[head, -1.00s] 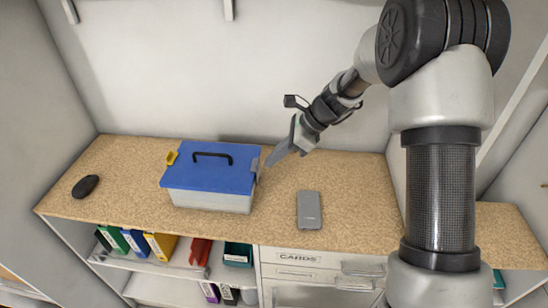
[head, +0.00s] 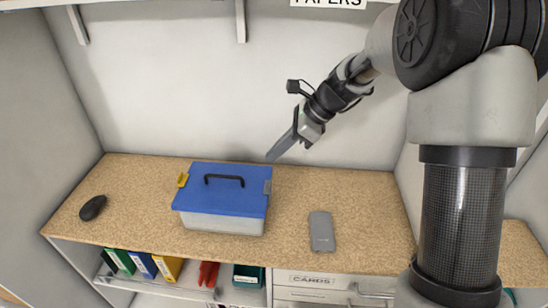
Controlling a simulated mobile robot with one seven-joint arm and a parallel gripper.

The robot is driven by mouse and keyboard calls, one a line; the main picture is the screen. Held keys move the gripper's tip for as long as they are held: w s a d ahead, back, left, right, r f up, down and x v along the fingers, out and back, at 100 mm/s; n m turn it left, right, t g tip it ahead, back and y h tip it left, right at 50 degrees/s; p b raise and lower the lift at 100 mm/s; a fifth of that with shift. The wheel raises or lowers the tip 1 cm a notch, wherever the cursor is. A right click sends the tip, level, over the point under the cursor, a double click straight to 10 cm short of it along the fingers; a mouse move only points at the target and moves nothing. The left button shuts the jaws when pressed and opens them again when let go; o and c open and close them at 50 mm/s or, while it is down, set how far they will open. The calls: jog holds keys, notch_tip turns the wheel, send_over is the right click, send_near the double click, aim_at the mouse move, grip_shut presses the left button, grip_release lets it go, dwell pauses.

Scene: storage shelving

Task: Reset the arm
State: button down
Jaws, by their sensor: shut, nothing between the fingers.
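My arm comes in from the right side of the head view. My gripper (head: 278,152) hangs above the back of the counter, just right of and above a box. It is shut and empty, with its fingers pointing down to the left. The lid lies flat on the box. The gripper appears apart from the box.
A grey phone-like object (head: 322,231) lies right of the box on the cork-coloured counter (head: 140,205). A black mouse (head: 93,208) lies at the left. Binders (head: 168,268) stand on the shelf below, left of a drawer labelled CARDS (head: 312,280). A wall stands behind.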

dwell(0.4)
jog(key=s+d+r+n+t+h, duration=0.2)
jog(key=s+d+r+n, duration=0.3)
jog(key=s+d+n, duration=0.4)
jog(key=s+d+r+n+t+h, duration=0.3)
jog(key=s+d+n, duration=0.6)
jog(key=s, duration=0.7)
notch_tip(320, 180, up, 3)
jog(key=shift+s+r+h, duration=0.2)
jog(key=shift+s+h, duration=0.1)
jog(key=shift+h, duration=0.9)
